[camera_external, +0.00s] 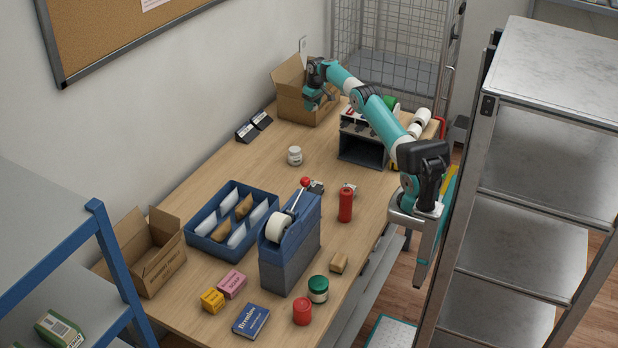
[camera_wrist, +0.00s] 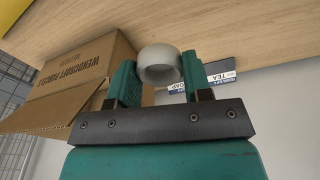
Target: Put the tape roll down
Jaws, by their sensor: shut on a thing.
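The white tape roll (camera_wrist: 160,53) is between the two teal fingers of my gripper (camera_wrist: 160,76) in the wrist view. My gripper is shut on it. In the external view my gripper (camera_external: 314,102) is at the far end of the wooden table, beside and partly in front of the open cardboard box (camera_external: 291,106). The held roll cannot be made out there. The wrist view shows the same box (camera_wrist: 75,82) to the left of the roll. I cannot tell how high the roll is above the table (camera_wrist: 235,28).
Small dark signs (camera_external: 254,126) stand left of the box; one shows behind the roll (camera_wrist: 215,79). A blue tray (camera_external: 206,248) and a tape dispenser (camera_external: 290,258) are further forward. Bare tabletop surrounds the jar.

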